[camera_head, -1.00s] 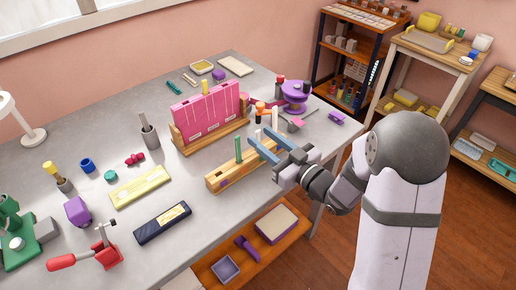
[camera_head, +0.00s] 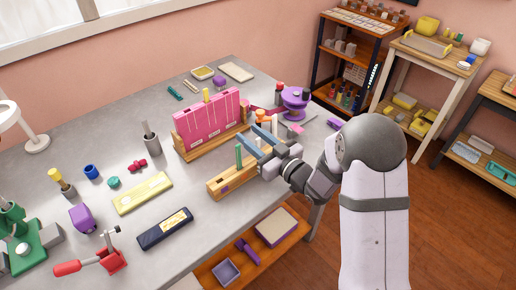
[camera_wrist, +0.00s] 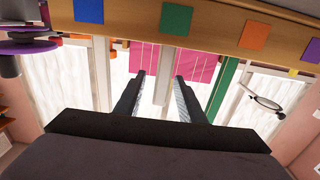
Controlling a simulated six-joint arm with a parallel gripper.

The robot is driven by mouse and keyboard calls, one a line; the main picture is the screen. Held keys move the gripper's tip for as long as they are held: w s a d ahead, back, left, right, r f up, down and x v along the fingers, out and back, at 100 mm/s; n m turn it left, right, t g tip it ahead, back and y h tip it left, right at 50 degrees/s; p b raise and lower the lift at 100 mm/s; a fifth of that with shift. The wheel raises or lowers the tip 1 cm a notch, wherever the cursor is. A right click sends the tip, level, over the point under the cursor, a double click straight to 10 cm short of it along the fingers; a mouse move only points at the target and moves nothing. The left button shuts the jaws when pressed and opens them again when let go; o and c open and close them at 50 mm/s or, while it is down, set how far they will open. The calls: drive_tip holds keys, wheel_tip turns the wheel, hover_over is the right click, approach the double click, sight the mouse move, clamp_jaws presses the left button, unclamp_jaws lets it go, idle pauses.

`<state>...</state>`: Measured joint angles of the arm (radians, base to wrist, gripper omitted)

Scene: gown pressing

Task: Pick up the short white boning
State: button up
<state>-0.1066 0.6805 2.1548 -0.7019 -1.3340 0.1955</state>
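The wooden rack (camera_head: 222,186) stands near the front of the table, with a tall green strip (camera_head: 239,155) upright at its left part. In the wrist view the rack (camera_wrist: 215,27) runs across the top, with coloured squares on it. A short pale white boning (camera_wrist: 162,78) stands between my two fingers there, with visible gaps on both sides. The green strip (camera_wrist: 221,90) is just outside the right finger. My gripper (camera_wrist: 159,80) is open around the white boning. In the head view my gripper (camera_head: 251,137) is at the rack, and its fingers hide the boning's lower part.
A pink panel (camera_head: 210,125) in a wooden holder stands behind the rack. A purple spool stand (camera_head: 294,100) is behind and right of my gripper. A yellow case (camera_head: 142,193) and a dark blue case (camera_head: 165,229) lie left of the rack. Bare table lies between them.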

drive_tip(key=shift+w+a, duration=0.4)
clamp_jaws()
drive_tip(key=shift+r, duration=0.1)
wheel_tip(320, 180, up, 10)
drive_tip(key=b, duration=0.1)
idle(0.8)
